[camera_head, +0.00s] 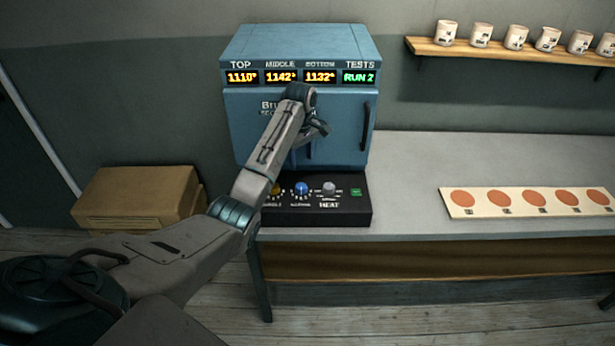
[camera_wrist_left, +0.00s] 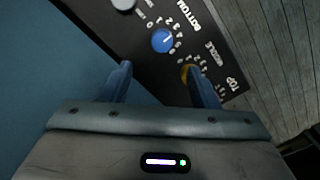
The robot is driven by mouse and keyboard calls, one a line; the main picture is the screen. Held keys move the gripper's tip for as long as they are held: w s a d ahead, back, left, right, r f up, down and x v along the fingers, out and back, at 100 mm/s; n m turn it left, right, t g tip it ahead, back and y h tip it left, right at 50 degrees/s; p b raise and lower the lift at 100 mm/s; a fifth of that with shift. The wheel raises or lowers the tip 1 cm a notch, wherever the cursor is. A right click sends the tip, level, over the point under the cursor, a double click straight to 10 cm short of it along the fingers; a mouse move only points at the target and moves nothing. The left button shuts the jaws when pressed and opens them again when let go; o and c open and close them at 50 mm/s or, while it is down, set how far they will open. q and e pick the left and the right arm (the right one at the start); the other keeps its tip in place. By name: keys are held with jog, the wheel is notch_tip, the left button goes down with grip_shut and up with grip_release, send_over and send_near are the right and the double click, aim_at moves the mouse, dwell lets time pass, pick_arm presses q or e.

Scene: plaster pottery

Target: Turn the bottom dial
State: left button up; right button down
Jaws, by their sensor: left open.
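The bottom dial (camera_head: 301,188) is a blue knob on the black control panel (camera_head: 345,213) at the kiln's foot. In the left wrist view the blue dial (camera_wrist_left: 163,40) sits beside the word BOTTOM, with a pale pointer mark and numbers around it. My left gripper (camera_wrist_left: 158,72) is open and empty, its two blue fingers apart. The dial lies beyond the fingertips, not between them. In the head view the left gripper (camera_head: 318,128) is in front of the kiln door, above the panel. My right gripper is not in view.
A yellow dial (camera_wrist_left: 186,72) is close to the right finger, which partly covers it. A grey knob (camera_head: 328,188) and green button (camera_head: 356,192) are right of the blue dial. The blue kiln (camera_head: 300,45) stands on the table (camera_head: 410,180). A test strip (camera_head: 525,201) lies right.

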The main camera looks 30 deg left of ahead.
aim_at(301, 186)
pick_arm(q)
jog(key=f, duration=0.1)
jog(key=f+p, duration=0.1)
jog(key=shift+s+f, duration=0.25)
jog(key=shift+f, duration=0.15)
notch_tip(301, 186, down, 7)
jog(key=shift+w+r+p, duration=0.1)
jog(key=shift+w+p, duration=0.05)
jog(key=shift+p, duration=0.85)
jog(key=shift+f, duration=0.45)
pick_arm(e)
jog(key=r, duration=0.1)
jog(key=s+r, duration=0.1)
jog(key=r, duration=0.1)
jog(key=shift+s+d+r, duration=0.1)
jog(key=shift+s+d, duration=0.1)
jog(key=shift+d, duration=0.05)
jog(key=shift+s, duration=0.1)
pick_arm(q)
jog(key=shift+c, duration=0.4)
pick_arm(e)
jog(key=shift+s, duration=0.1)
pick_arm(q)
jog(key=c, duration=0.9)
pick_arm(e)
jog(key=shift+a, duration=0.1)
